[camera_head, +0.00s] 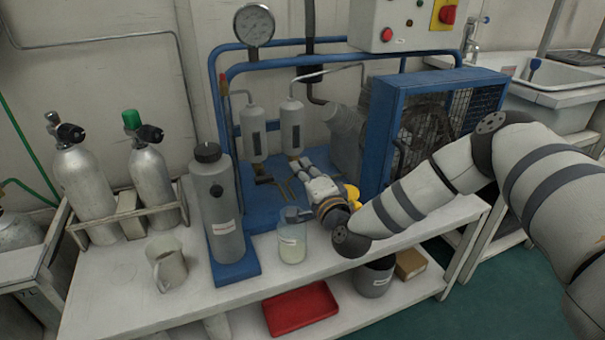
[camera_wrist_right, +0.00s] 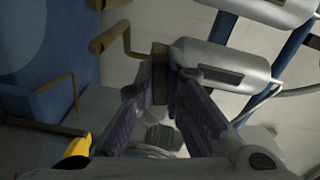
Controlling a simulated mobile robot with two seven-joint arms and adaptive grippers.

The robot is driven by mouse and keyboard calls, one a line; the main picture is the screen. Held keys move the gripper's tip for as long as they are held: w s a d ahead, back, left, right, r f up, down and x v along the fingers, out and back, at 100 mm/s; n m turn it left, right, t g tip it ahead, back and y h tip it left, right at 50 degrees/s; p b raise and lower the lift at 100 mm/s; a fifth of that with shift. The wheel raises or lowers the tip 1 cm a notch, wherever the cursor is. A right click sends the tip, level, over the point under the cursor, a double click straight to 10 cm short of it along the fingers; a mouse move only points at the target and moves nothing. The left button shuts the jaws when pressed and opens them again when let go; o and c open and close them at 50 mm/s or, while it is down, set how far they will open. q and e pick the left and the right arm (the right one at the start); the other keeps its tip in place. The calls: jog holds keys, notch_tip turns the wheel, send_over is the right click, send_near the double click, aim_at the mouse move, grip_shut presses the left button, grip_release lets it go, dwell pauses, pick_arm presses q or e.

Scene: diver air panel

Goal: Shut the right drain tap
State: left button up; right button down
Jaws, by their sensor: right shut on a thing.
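Two grey filter cylinders hang on the blue frame: the left one (camera_head: 253,132) and the right one (camera_head: 291,126). Brass drain fittings sit under them, the left drain tap (camera_head: 262,174) in plain sight. My right gripper (camera_head: 297,166) reaches in from the right, just below the right cylinder, and partly covers its fitting. In the right wrist view the right cylinder (camera_wrist_right: 222,66) lies sideways. There the right gripper (camera_wrist_right: 172,72) is shut on the brass right drain tap (camera_wrist_right: 159,54), mostly hidden between the fingertips. My left gripper is out of view.
A clear beaker (camera_head: 292,240) with pale contents stands in front of the panel, close below my right wrist. A grey labelled bottle (camera_head: 220,210) stands left of it. The blue fan guard (camera_head: 385,125) is close on the right. A jug (camera_head: 167,265) stands front left.

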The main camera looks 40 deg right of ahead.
jog(key=shift+f+m+b, duration=0.15)
jog(key=shift+m+b, duration=0.2)
jog(key=shift+m, duration=0.75)
jog(key=shift+a, duration=0.1)
jog(key=c, duration=1.7)
grip_release()
jog(key=shift+s, duration=0.1)
jog(key=v, duration=1.2)
